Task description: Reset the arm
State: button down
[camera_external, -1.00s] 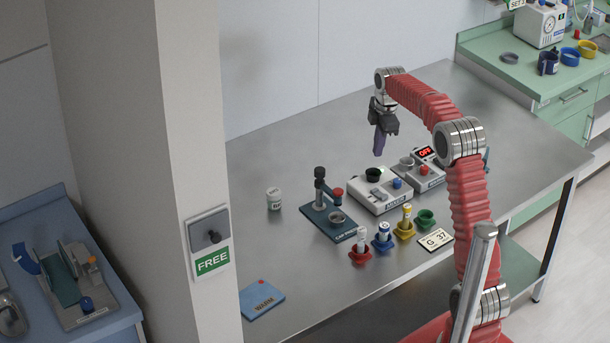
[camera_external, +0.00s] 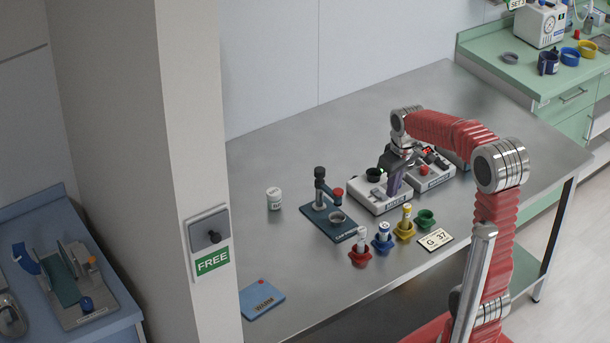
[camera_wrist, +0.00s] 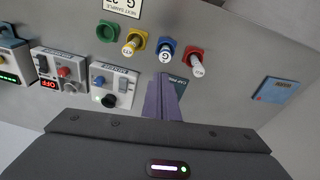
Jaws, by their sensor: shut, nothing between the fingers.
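My arm reaches in from the right over the metal table (camera_external: 455,105) in the external view. My gripper (camera_external: 393,191) points down, its purple fingers together and empty, in front of a white device (camera_external: 368,189) with a black round knob or cup. I cannot tell whether the fingertips touch the device. In the wrist view my gripper (camera_wrist: 163,88) shows as closed purple fingers at the centre. The white device (camera_wrist: 113,82) lies left of them there, with a blue button and a black knob.
A second device (camera_external: 432,178) stands to the right; its red OFF display shows in the wrist view (camera_wrist: 48,84). Red, blue, yellow and green holders (camera_external: 425,217) stand in front, some with vials. A dark stand (camera_external: 335,215), a white jar (camera_external: 273,198) and a blue card (camera_external: 262,299) are to the left.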

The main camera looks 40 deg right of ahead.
jog(key=s+a+r+t, duration=0.1)
jog(key=s+a, duration=0.3)
jog(key=s, duration=0.5)
jog(key=s+a+r+m+t, duration=0.1)
jog(key=s+a+r+t, duration=0.1)
jog(key=s+a, duration=0.3)
jog(key=shift+s+r+t, duration=0.3)
jog(key=shift+s+r, duration=0.2)
jog(key=shift+s, duration=1.35)
